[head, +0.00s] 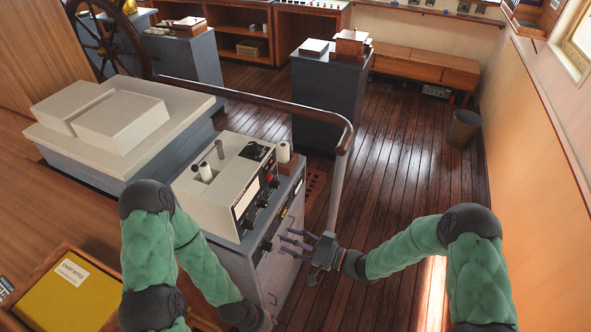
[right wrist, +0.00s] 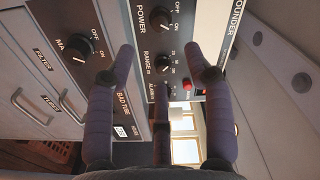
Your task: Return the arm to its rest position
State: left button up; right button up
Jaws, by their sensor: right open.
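My right gripper (head: 299,241) is open and empty, with its fingers spread toward the front of the grey cabinet. In the right wrist view its fingers (right wrist: 166,62) stand apart in front of a panel with a power knob (right wrist: 159,16) and a range knob (right wrist: 163,61). The right arm comes in from the right, bent at the elbow, with the forearm level. My left arm hangs down at the lower left, and its gripper is not clearly visible at the bottom edge.
A beige instrument box (head: 222,187) stands on the grey cabinet (head: 274,262). A handrail (head: 262,102) with a white post (head: 338,185) rises close to the right gripper. A yellow chart box (head: 65,297) is at lower left. The plank floor (head: 412,170) to the right is open, with a bin (head: 463,129).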

jog(key=d+f+m+t+h+b, duration=0.15)
jog(key=d+f+h, duration=0.25)
jog(key=f, duration=0.5)
jog(key=d+f+m+h+b, duration=0.2)
jog(key=d+f+h+b, duration=0.15)
jog(key=f, duration=0.55)
jog(key=s+d+f+g+h+b, duration=0.1)
jog(key=s+d+f+g+h, duration=0.1)
jog(key=s+f, duration=0.4)
jog(key=s+d+f+g+h+b, duration=0.2)
jog(key=s+d+f+g+h, duration=0.1)
jog(key=s, duration=1)
notch_tip(320, 180, down, 3)
jog(key=shift+d+f+m+g, duration=0.1)
jog(key=shift+d+m+g, duration=0.25)
jog(key=shift+d+g, duration=0.55)
